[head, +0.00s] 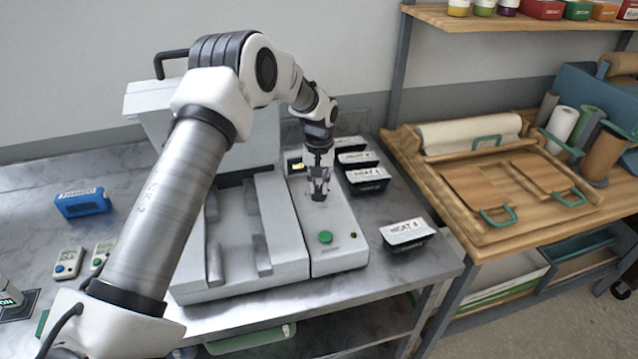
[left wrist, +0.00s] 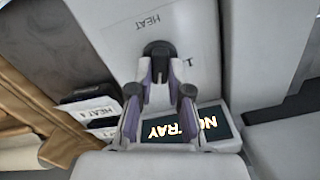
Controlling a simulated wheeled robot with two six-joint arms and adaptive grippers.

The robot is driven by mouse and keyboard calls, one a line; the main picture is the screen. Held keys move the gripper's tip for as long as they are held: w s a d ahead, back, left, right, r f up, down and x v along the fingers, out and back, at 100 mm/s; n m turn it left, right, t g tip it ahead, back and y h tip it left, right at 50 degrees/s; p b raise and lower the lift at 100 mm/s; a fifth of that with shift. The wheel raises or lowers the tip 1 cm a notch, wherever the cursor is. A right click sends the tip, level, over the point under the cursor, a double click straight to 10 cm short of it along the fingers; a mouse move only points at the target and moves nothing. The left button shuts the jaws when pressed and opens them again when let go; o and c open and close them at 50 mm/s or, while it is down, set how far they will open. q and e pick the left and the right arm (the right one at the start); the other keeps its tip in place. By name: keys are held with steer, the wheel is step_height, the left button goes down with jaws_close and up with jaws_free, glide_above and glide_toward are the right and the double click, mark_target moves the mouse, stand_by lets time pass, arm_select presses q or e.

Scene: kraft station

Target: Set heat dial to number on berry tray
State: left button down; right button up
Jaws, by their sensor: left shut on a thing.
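My left gripper (head: 319,192) reaches down onto the top panel of the white machine (head: 330,225). In the left wrist view its fingertips (left wrist: 160,68) are shut on the black heat dial (left wrist: 159,48), below the printed word HEAT. A "1" is printed beside the dial; the fingers hide its other marks and pointer. The machine's display (left wrist: 185,126) reads "NO TRAY" and looks lit in the head view (head: 297,166). A black tray (head: 406,243) with a white label, apparently "HEAT 4", sits right of the machine. I cannot tell its contents. My right gripper is not in view.
More black labelled trays (head: 366,186) stand in a row behind, close to the machine's right side. A green button (head: 325,237) is at the panel's front. A blue device (head: 82,204) lies at left. A wooden bench (head: 470,235) stands at right.

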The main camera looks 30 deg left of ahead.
arm_select(q)
steer(key=shift+m, duration=0.3)
steer(key=m, duration=0.3)
steer(key=shift+m, duration=2.1)
steer(key=shift+d, duration=0.1)
steer(key=c, duration=1.1)
jaws_free()
steer(key=shift+w+f, duration=0.2)
steer(key=shift+w, duration=0.15)
step_height(320, 180, up, 12)
